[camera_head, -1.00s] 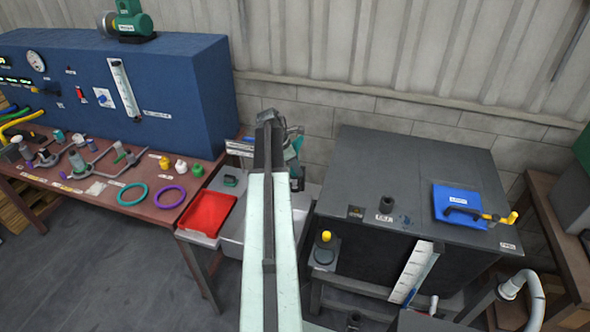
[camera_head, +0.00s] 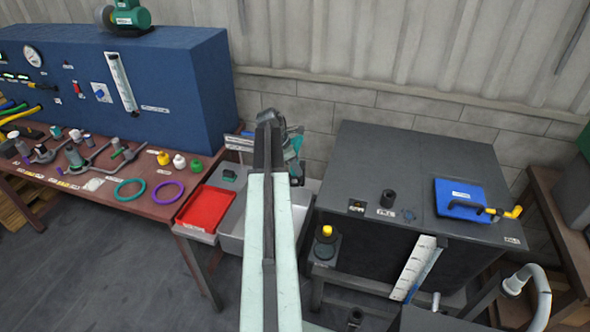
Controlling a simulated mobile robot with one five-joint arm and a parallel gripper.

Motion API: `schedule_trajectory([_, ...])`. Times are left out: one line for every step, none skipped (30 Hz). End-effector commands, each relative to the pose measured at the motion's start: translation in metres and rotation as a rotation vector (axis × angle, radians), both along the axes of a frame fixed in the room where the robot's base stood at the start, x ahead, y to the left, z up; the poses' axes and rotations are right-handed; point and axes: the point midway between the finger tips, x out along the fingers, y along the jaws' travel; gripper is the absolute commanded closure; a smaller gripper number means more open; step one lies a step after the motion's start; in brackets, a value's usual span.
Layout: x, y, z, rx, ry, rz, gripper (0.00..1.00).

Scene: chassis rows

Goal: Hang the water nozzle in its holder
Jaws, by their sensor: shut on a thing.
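My gripper (camera_head: 294,165) is at the far end of my pale arm, above the back of the grey sink, and mostly hidden behind the arm. A small teal piece (camera_head: 297,146) shows beside its right side. This looks like part of the water nozzle in the jaws, but its shape and the fingertips are too hidden to make out. I cannot pick out the nozzle's holder with certainty; a pale rack-like piece (camera_head: 238,142) stands left of the gripper at the back of the sink.
The grey sink (camera_head: 231,243) lies below my arm, with a red tray (camera_head: 205,208) on its left. A brown workbench (camera_head: 110,212) with rings and fittings is at left. A dark tank (camera_head: 400,160) with a blue plate (camera_head: 458,194) stands close at right.

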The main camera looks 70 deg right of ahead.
Motion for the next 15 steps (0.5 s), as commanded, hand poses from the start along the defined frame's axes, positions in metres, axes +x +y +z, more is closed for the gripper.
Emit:
schedule_trajectory([0.0, 0.0, -0.003, 0.0, 0.0, 0.0, 1.0])
schedule_trajectory([0.0, 0.0, -0.004, 0.0, 0.0, 0.0, 1.0])
schedule_trajectory([0.0, 0.0, -0.005, 0.0, 0.0, 0.0, 1.0])
schedule_trajectory([0.0, 0.0, -0.006, 0.0, 0.0, 0.0, 1.0])
schedule_trajectory([0.0, 0.0, -0.007, 0.0, 0.0, 0.0, 1.0])
schedule_trajectory([0.0, 0.0, -0.008, 0.0, 0.0, 0.0, 1.0])
schedule_trajectory([0.0, 0.0, -0.009, 0.0, 0.0, 0.0, 1.0])
schedule_trajectory([0.0, 0.0, -0.01, 0.0, 0.0, 0.0, 1.0])
schedule_trajectory([0.0, 0.0, -0.011, 0.0, 0.0, 0.0, 1.0])
schedule_trajectory([0.0, 0.0, -0.012, 0.0, 0.0, 0.0, 1.0])
schedule_trajectory([0.0, 0.0, -0.013, 0.0, 0.0, 0.0, 1.0])
schedule_trajectory([0.0, 0.0, -0.014, 0.0, 0.0, 0.0, 1.0])
schedule_trajectory([0.0, 0.0, -0.015, 0.0, 0.0, 0.0, 1.0])
schedule_trajectory([0.0, 0.0, -0.016, 0.0, 0.0, 0.0, 1.0])
schedule_trajectory([0.0, 0.0, -0.017, 0.0, 0.0, 0.0, 1.0])
